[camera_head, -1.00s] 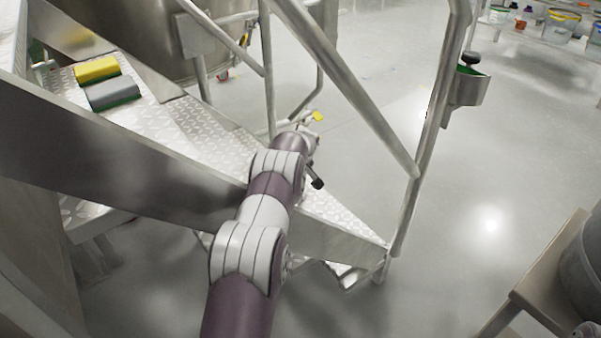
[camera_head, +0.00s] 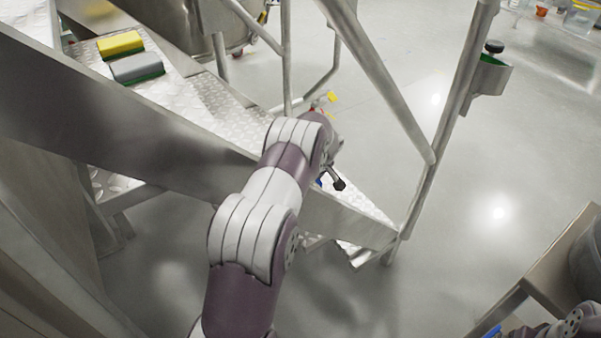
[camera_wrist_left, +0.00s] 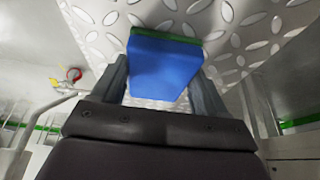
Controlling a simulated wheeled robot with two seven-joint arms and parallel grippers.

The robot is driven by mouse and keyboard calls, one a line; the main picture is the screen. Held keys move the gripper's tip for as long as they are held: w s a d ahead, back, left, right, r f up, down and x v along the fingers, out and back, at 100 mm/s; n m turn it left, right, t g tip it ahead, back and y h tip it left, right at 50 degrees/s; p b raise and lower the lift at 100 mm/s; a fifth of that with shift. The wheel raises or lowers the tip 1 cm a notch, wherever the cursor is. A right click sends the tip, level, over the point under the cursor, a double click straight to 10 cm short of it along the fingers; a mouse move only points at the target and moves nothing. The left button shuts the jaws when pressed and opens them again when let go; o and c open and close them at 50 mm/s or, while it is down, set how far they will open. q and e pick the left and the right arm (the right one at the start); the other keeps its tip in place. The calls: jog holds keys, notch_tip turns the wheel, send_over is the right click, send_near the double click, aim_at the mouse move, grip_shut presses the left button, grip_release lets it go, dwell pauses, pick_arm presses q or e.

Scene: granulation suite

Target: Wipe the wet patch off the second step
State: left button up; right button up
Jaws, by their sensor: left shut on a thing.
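My left gripper (camera_wrist_left: 165,80) is shut on a blue sponge (camera_wrist_left: 165,68) with a green scouring side. In the wrist view the green side faces the patterned metal tread (camera_wrist_left: 240,35); I cannot tell whether it touches. In the head view my left arm reaches over the side rail of the metal steps (camera_head: 235,118) and hides most of the gripper; a small bit of blue (camera_head: 318,182) shows beside the wrist. I cannot make out a wet patch. My right gripper is not in view.
A yellow sponge (camera_head: 120,43) and a grey sponge (camera_head: 136,68) lie on the upper tread. Handrails (camera_head: 375,75) stand beyond the arm, one carrying a green-lined holder (camera_head: 490,76). A bench (camera_head: 545,270) is at lower right. The floor between is clear.

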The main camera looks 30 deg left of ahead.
pick_arm(q)
jog(key=shift+s+d, duration=0.25)
jog(key=shift+d, duration=0.6)
jog(key=shift+s+d+f+b, duration=0.1)
jog(key=shift+s+d+b, duration=0.15)
jog(key=shift+d, duration=0.35)
jog(key=shift+s+d+b, duration=0.2)
jog(key=shift+d+b, duration=0.05)
jog(key=shift+d, duration=0.35)
jog(key=shift+s+d, duration=0.2)
jog(key=shift+d, duration=0.3)
jog(key=shift+r+p, duration=1.9)
jog(key=shift+r, duration=1.2)
notch_tip(320, 180, up, 3)
jog(key=shift+p, duration=1.05)
